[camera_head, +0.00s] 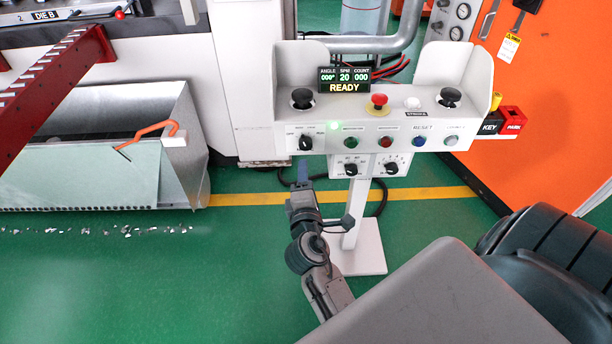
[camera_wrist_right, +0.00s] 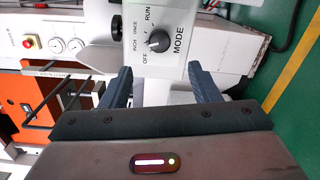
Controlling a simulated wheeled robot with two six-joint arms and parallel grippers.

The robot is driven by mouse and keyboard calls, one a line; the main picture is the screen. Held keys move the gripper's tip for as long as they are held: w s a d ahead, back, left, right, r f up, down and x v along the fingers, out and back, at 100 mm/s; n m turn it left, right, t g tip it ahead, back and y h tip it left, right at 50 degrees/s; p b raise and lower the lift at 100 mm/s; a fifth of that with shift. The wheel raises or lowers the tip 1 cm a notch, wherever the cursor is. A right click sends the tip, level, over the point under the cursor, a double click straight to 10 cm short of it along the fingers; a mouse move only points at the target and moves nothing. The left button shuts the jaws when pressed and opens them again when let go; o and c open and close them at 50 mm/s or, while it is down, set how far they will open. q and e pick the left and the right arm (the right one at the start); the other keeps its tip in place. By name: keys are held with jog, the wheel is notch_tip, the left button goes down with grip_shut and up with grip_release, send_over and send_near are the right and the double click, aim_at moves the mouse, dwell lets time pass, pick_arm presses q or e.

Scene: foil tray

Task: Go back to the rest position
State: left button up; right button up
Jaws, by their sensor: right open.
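My right gripper (camera_head: 303,171) points up toward the control stand in the head view, just below the panel's left end. In the right wrist view its two dark fingers (camera_wrist_right: 160,70) are apart with nothing between them. The black MODE knob (camera_wrist_right: 158,41), marked OFF, INCH, ONCE and RUN, sits on the white panel beyond the fingertips, apart from them. The leftmost black selector knob (camera_head: 306,142) is above the gripper in the head view. My left gripper is in neither view.
The white control stand (camera_head: 372,240) carries buttons, a red mushroom button (camera_head: 378,101) and a display (camera_head: 343,80) reading READY. An orange cabinet (camera_head: 550,100) is at right. A metal bin (camera_head: 183,130) with an orange hook (camera_head: 150,133) stands left. Green floor (camera_head: 230,270) is open, with metal scraps.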

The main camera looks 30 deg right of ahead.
dwell(0.3)
